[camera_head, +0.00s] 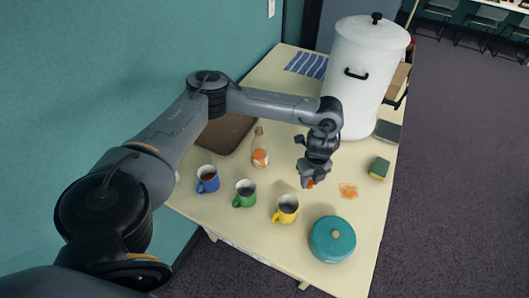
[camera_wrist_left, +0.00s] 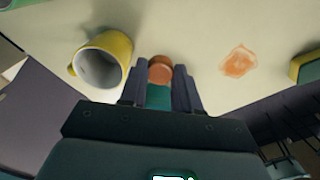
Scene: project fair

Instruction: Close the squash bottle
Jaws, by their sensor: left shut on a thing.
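The squash bottle (camera_head: 260,157) stands upright on the table. It is clear with an orange label or contents, and its narrow neck looks pale at the top; I see no orange cap on it. My left gripper (camera_head: 308,182) points down to the right of the bottle, near the yellow mug. It is shut on a small rounded orange piece that looks like the bottle cap, showing between the fingers in the wrist view (camera_wrist_left: 160,70). A teal patch shows just below it there; I cannot tell what it is. My right gripper is not in view.
Blue (camera_head: 208,180), green (camera_head: 244,194) and yellow (camera_head: 285,210) mugs stand along the near side. A teal lidded pot (camera_head: 332,240) stands at the near right. An orange spill (camera_head: 348,191) and a green-yellow sponge (camera_head: 379,168) lie right. A large white urn (camera_head: 362,80) stands behind.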

